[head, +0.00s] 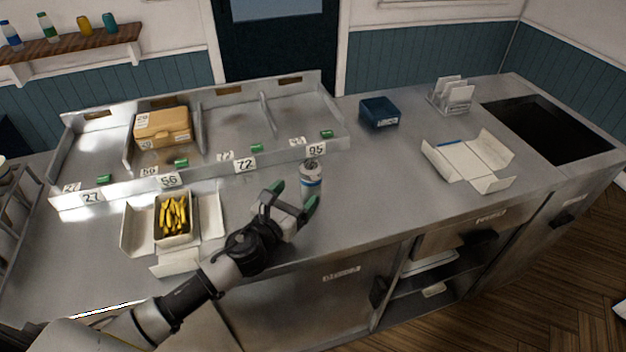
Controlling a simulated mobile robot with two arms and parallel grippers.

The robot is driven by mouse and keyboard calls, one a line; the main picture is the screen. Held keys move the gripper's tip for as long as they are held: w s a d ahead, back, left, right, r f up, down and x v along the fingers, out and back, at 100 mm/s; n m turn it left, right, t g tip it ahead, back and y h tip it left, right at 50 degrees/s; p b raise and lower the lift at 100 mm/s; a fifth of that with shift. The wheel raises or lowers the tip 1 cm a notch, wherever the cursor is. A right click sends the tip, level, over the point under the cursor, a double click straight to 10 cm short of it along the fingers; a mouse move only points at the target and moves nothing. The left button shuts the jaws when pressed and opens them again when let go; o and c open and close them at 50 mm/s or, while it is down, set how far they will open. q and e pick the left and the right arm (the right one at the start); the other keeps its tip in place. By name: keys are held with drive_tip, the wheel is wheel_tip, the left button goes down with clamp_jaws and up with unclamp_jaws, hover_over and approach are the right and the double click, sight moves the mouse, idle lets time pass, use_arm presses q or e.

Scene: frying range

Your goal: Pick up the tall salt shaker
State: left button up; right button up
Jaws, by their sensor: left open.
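One finger overlaps the shaker's lower part in the picture. I cannot tell whether it touches the shaker. My right gripper is not in view.
An open box of fries (173,216) sits left of my arm. A divided metal rack (230,110) holding a tan carton (162,127) runs behind. A blue box (379,112), an open white carton (470,160) and a dark sink-like opening (545,128) lie right.

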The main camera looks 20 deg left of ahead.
sight(305, 185)
use_arm(q)
drive_tip(key=shift+w+d+r, duration=0.1)
drive_tip(key=shift+w, duration=0.3)
drive_tip(key=shift+w+d, duration=0.1)
drive_tip(key=shift+w, duration=0.15)
drive_tip(key=p+x, duration=0.1)
drive_tip(key=x, duration=0.3)
drive_tip(key=shift+w+d, duration=0.2)
drive_tip(key=shift+w, duration=0.1)
drive_tip(key=shift+w+d, duration=0.1)
drive_tip(key=shift+w, duration=0.2)
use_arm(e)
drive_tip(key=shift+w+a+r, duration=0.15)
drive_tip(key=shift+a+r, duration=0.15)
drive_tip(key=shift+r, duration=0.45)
use_arm(q)
drive_tip(key=c, duration=1.2)
drive_tip(key=shift+c, duration=0.6)
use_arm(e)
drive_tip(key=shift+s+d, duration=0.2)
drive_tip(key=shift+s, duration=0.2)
